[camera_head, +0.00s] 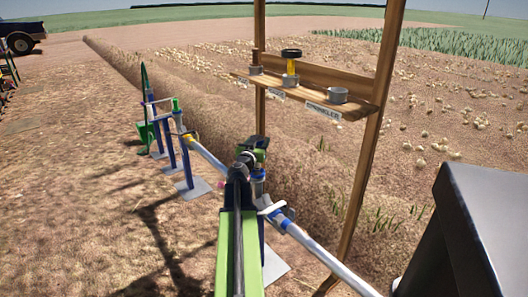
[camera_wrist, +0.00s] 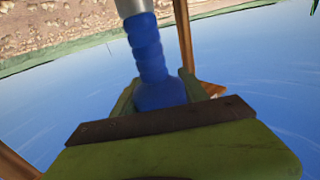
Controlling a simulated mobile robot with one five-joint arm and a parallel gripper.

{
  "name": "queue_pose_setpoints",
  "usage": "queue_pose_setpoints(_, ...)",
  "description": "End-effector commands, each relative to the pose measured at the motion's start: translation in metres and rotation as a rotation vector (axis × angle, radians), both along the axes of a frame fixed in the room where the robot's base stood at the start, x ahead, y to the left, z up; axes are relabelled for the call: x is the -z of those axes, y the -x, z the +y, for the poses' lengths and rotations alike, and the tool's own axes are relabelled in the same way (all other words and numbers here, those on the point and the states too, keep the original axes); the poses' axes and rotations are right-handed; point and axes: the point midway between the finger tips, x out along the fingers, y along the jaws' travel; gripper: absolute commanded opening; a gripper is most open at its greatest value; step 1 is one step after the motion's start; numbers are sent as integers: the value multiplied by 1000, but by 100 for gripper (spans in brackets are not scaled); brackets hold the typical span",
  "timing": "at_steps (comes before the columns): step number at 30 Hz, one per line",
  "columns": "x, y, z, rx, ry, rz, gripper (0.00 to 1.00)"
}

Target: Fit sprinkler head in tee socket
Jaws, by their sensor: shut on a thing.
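My gripper (camera_head: 252,152) is over the white pipe line in the head view, at the end of my green arm. In the wrist view its green fingers (camera_wrist: 158,92) are shut around the flared end of a blue ribbed part, which I take as the sprinkler head (camera_wrist: 148,48). A grey cylindrical piece (camera_wrist: 134,7) meets the blue part at the top edge. In the head view a small blue and grey upright part (camera_head: 259,186) shows just under my gripper, likely at the tee socket. My gripper hides much of it, so I cannot tell whether the head is seated.
A wooden shelf (camera_head: 300,92) stands behind on posts, with grey cups, one labelled sprinkler (camera_head: 337,95), and a yellow part with a black top (camera_head: 291,62). The white pipe (camera_head: 315,246) runs diagonally on blue stands (camera_head: 186,160). A dark box (camera_head: 485,230) is at right.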

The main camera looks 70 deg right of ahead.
Motion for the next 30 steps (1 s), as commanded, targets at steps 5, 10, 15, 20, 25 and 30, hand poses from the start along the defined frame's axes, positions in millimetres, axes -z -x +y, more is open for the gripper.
queue_pose_setpoints(5, 34, 3, -1, 3, 0, 0, 0)
queue_pose_setpoints(10, 40, 4, -2, 5, 0, 0, 0)
queue_pose_setpoints(15, 39, 6, -3, 8, 0, 0, 0)
queue_pose_setpoints(20, 45, 9, -5, 11, 0, 0, 0)
queue_pose_setpoints(25, 45, 11, -6, 13, 0, 0, 63)
queue_pose_setpoints(30, 45, 12, -6, 14, 0, 0, 73)
